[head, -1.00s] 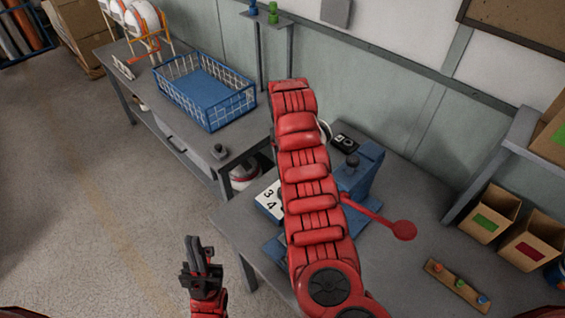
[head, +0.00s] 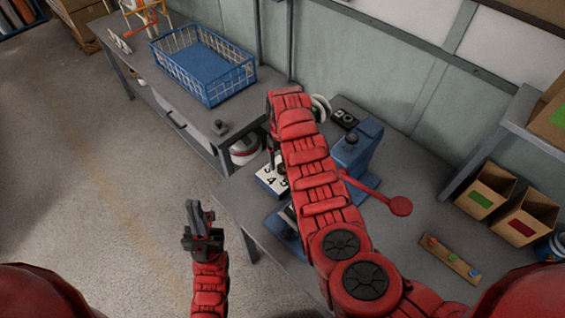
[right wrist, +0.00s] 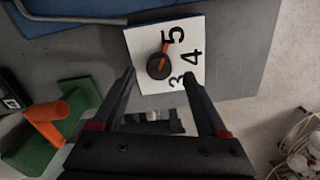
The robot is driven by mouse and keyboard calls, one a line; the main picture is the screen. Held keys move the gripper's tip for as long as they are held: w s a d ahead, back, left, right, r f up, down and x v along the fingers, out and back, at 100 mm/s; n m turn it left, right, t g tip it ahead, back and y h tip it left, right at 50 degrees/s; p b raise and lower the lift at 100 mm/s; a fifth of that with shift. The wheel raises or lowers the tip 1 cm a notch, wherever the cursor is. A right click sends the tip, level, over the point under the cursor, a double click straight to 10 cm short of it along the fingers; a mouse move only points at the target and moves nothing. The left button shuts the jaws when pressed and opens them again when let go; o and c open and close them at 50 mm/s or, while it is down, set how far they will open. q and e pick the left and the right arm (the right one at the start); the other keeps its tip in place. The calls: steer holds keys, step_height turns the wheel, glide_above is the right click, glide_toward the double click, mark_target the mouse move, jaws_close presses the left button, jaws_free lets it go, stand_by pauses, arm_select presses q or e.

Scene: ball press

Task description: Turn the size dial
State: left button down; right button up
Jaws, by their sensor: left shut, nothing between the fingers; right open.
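The size dial is a black knob (right wrist: 158,67) with an orange pointer on a white plate (right wrist: 144,41) marked 3, 4 and 5. Its pointer is turned toward the 5. In the head view the white plate (head: 268,182) shows left of my right arm, which partly covers it. My right gripper (right wrist: 159,73) is open. In its wrist view the fingertips lie either side of the knob; whether they touch it I cannot tell. My left gripper (head: 202,218) is shut and empty, left of the workbench.
A blue press (head: 360,148) with a red lever (head: 385,198) stands on the grey workbench (head: 415,262), behind my right arm. A blue basket (head: 205,75) sits on the other bench. Cardboard bins (head: 488,190) stand at right.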

mark_target(283, 166)
steer(key=shift+f, duration=1.8)
steer(key=shift+c, duration=0.2)
jaws_close()
